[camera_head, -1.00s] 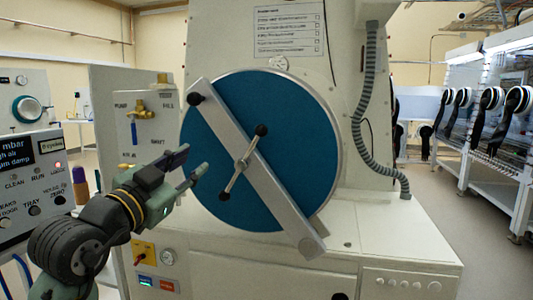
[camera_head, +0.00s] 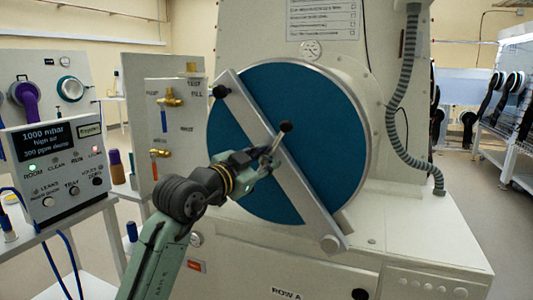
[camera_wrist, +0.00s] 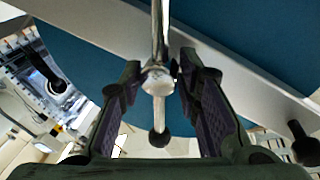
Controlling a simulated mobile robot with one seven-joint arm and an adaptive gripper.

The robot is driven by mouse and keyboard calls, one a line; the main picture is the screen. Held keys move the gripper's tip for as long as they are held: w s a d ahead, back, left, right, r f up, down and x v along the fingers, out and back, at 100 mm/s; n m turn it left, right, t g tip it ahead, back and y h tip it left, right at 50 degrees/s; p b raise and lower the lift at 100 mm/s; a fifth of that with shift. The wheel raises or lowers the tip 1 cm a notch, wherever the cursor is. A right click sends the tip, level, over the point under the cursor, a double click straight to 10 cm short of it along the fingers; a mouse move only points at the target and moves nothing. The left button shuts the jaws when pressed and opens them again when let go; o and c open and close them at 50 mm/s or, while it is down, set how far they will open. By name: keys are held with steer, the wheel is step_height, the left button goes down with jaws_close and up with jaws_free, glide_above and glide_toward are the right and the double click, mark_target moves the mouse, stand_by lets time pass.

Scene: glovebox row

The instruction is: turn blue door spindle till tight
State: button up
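The round blue door (camera_head: 315,105) stands shut-looking on the pale chamber front, with a slanted grey bar (camera_head: 297,190) across it. The spindle (camera_head: 276,146) is a metal cross handle with black ball ends at the bar's middle. Its upper ball shows in the head view; its lower part is hidden behind my gripper. My gripper (camera_head: 262,163) is at the spindle. In the wrist view its two fingers (camera_wrist: 160,68) stand apart on either side of the spindle's hub and rod (camera_wrist: 158,78), with gaps visible. The lower ball (camera_wrist: 159,138) hangs between the fingers.
A valve panel (camera_head: 171,132) with brass fittings stands left of the door. A control box (camera_head: 55,155) with a lit display is at the far left. A ribbed hose (camera_head: 392,115) runs down at the right. A flat ledge (camera_head: 420,235) is clear below.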

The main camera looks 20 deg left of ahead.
steer(key=shift+w+d, duration=0.1)
steer(key=shift+w, duration=0.3)
steer(key=shift+c, duration=0.2)
jaws_close()
stand_by(0.5)
